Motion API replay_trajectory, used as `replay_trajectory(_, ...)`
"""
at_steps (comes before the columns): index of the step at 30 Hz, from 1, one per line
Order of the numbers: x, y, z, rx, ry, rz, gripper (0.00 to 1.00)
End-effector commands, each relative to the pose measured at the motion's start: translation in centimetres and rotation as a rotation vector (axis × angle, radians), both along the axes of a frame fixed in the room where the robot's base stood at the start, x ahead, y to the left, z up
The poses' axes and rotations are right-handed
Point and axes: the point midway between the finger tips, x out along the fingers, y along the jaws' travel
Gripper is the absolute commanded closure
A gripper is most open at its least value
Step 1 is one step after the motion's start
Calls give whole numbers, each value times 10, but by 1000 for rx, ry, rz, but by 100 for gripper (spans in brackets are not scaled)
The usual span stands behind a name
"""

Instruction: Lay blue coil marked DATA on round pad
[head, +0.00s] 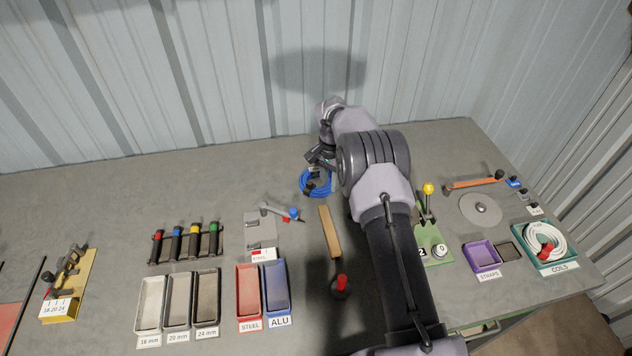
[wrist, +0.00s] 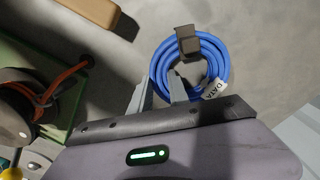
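The blue coil (head: 318,186) lies on the table behind my arm, left of the arm's elbow. In the wrist view the coil (wrist: 159,72) has a dark strap block at its top and a white DATA tag (wrist: 215,90) at its lower right. My gripper (wrist: 158,78) is open, its two fingers apart at the coil's lower left edge. The right finger overlaps the coil in the picture; contact cannot be told. In the head view my gripper (head: 316,160) is just above the coil.
A green COILS tray (head: 546,267) holds a white coil at far right. A purple STRAPS bin (head: 482,256) and a green fixture with a yellow-knobbed lever (head: 428,189) stand near the pad. An orange-handled tool (head: 472,184) lies behind it. A wooden-handled tool (head: 329,232) lies before the coil.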

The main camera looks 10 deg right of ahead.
Motion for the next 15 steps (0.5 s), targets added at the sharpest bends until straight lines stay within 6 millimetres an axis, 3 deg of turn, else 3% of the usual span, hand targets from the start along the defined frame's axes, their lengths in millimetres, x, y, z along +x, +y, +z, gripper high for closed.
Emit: replay_trajectory(15, 0, 0, 30, 1, -1, 0, 100)
